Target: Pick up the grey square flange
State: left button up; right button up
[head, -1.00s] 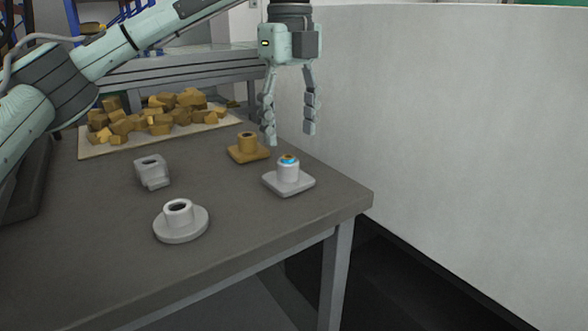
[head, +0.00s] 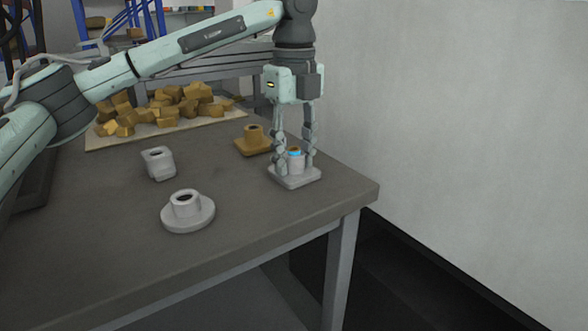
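The grey square flange (head: 295,177) stands upright on the table near its right corner. It has a flat square base and a short round neck with a blue ring at the top. My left gripper (head: 294,168) points straight down over it. Its two fingers are apart, one on each side of the neck, with the tips close above the base. I cannot tell whether the fingers touch the neck. My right gripper is not in view.
A brown square flange (head: 253,142) stands just behind and left. A grey round flange (head: 187,212) and another grey part (head: 159,163) stand to the left on the table (head: 110,250). A tray (head: 100,144) of brown blocks lies behind. A pale wall (head: 450,150) rises at right.

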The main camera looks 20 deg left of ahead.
pick_arm(q)
grip_shut()
jog(key=shift+r, duration=0.1)
jog(key=shift+r, duration=1.85)
jog(key=shift+a+r, duration=0.2)
jog(key=shift+r, duration=0.05)
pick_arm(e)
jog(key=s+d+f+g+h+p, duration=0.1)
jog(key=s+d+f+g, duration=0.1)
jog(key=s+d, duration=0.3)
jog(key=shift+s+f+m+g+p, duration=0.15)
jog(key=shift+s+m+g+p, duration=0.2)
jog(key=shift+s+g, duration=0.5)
pick_arm(q)
jog(key=s+a+r, duration=0.5)
jog(key=a+r, duration=0.1)
jog(key=a, duration=0.4)
jog(key=shift+s+r, duration=0.15)
jog(key=shift+r, duration=0.15)
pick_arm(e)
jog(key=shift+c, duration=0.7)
